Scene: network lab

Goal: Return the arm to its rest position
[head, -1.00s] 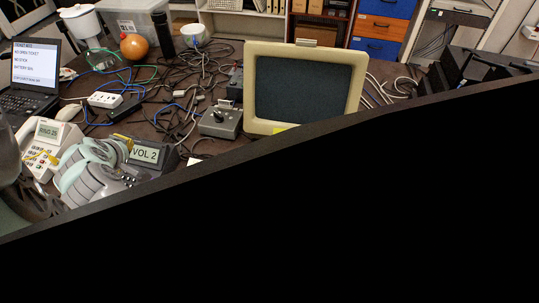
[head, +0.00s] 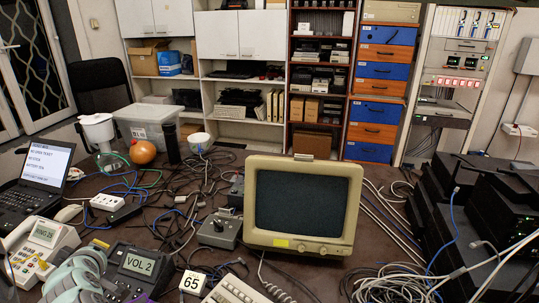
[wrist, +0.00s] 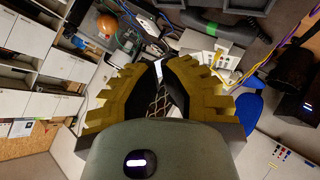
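In the wrist view my gripper's (wrist: 157,68) two yellow, ridged fingers stand apart, with a narrow gap between the tips. I see nothing held in it. A white strip and a dark patterned thing show through the gap.
An old beige monitor (head: 303,208) stands mid-desk with loose cables around it. A laptop (head: 35,180) is at left, near an orange ball (head: 142,152). Black network boxes (head: 475,215) are stacked at right. Shelves (head: 245,75) line the back wall.

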